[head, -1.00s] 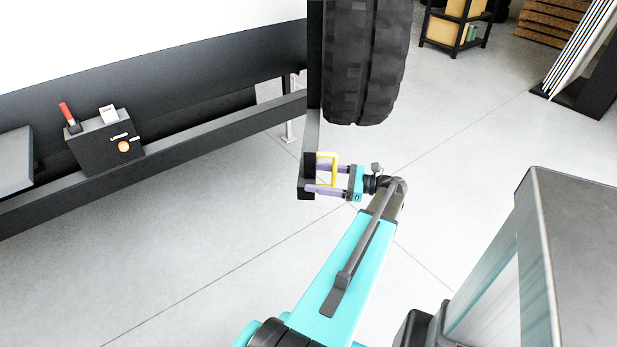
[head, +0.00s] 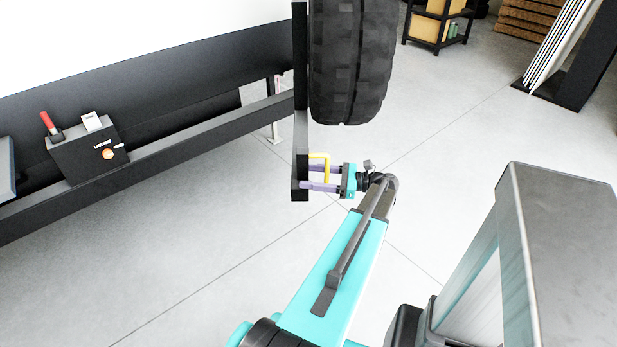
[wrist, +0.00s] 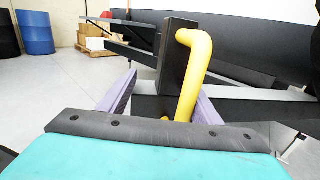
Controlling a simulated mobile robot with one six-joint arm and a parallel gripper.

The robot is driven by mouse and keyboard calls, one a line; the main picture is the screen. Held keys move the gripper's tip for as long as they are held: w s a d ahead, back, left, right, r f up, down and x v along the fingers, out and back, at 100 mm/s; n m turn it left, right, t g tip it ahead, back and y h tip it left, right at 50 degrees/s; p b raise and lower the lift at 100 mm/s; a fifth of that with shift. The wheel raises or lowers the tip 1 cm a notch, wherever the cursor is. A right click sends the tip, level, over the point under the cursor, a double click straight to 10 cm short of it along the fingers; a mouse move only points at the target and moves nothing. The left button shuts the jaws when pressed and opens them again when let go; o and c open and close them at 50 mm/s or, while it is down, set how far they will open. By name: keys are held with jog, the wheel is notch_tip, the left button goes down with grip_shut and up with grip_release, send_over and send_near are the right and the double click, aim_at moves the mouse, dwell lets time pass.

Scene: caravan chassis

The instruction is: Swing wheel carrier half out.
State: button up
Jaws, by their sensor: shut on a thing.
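The wheel carrier (head: 300,134) is a black bar frame standing out from the caravan chassis, with a large black tyre (head: 350,60) on its right side. A yellow handle (head: 326,160) is fixed near the carrier's lower end. My gripper (head: 320,177) has its purple fingers shut on this handle. In the wrist view the yellow handle (wrist: 196,62) rises between the two purple fingers, with the black carrier post (wrist: 177,58) just behind it. The carrier's pivot is not clear in either view.
The black chassis rail (head: 170,145) runs along the left, bearing a box (head: 90,150) with a red-handled lever (head: 49,124). A shelf (head: 436,28) and a rack of panels (head: 572,60) stand at the back right. Blue drums (wrist: 36,32) show in the wrist view. The floor between is clear.

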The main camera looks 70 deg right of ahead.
jog(key=shift+s+d+f, duration=0.1)
jog(key=shift+s+d, duration=0.2)
jog(key=shift+s, duration=0.2)
jog(key=shift+c, duration=1)
jog(key=s+d+p, duration=0.5)
jog(key=d, duration=0.4)
jog(key=shift+s+r, duration=0.3)
jog(key=shift+s, duration=0.05)
jog(key=o, duration=0.4)
jog(key=shift+s+d+p, duration=0.4)
jog(key=shift+s+d, duration=0.25)
jog(key=shift+d, duration=0.25)
jog(key=shift+o, duration=0.2)
jog(key=shift+r+p, duration=0.2)
jog(key=shift+p, duration=0.2)
jog(key=shift+f, duration=0.1)
